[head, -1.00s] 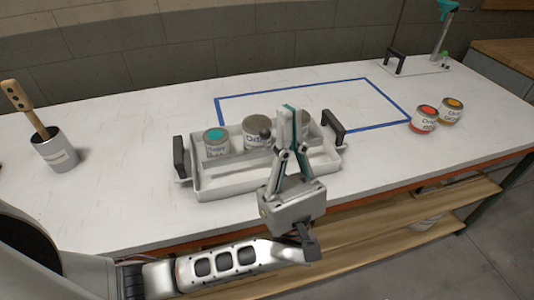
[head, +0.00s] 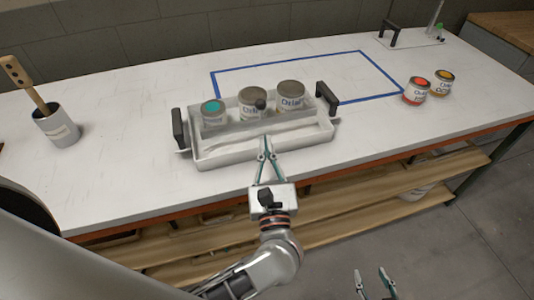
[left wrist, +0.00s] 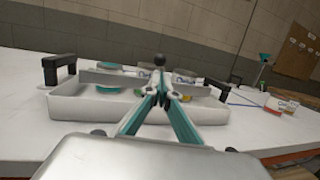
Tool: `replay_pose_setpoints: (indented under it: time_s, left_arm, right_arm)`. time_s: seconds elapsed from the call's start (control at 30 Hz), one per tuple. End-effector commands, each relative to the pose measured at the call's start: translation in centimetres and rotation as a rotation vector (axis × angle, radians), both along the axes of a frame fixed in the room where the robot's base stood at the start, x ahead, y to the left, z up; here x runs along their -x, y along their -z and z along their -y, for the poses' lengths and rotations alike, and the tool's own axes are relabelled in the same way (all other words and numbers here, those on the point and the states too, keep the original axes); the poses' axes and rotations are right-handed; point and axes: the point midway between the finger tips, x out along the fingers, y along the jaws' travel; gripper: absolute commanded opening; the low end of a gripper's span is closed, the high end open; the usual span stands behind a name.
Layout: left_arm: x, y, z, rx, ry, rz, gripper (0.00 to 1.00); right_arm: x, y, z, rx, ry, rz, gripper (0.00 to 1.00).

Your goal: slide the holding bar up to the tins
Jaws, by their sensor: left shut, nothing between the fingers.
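A white tray (head: 235,158) with black end handles stands on the table. Three tins stand in its back part: one with a turquoise lid (head: 212,110), a middle one (head: 252,101) and a right one (head: 291,94). The grey holding bar (head: 288,121) with a black knob (head: 260,104) runs across the tray in front of them; any gap to the tins is unclear. My left gripper (head: 265,148) is shut and empty at the tray's front, its tips in line with the knob (left wrist: 159,60) in the left wrist view. My right gripper (head: 373,275) is open, low at the bottom edge.
A blue tape rectangle (head: 290,65) lies behind the tray. A cup with a wooden stick (head: 57,127) stands at left. A black-handled plate with a stand (head: 410,38) is at the back right.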

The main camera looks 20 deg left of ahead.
Motion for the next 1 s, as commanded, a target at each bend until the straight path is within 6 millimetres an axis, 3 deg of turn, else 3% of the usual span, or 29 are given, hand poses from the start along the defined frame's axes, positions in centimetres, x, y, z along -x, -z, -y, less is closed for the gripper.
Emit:
replay_pose_setpoints:
  time_s: [0.2,0.4,1.0]
  left_arm:
    - [-3.9,-1.2,-1.7,-0.004,-0.001,0.004,0.0]
    - [-6.4,-1.5,-2.8,-0.003,0.0,0.001,0.0]
    - [-7.7,-1.5,-3.4,-0.003,0.0,0.001,0.0]
  right_arm:
    - [-0.1,-1.3,0.0,0.0,0.0,0.003,0.4]
    - [-0.1,-2.1,0.0,-0.001,0.0,0.004,0.4]
    - [-0.1,-2.1,0.0,-0.001,0.0,0.004,0.4]
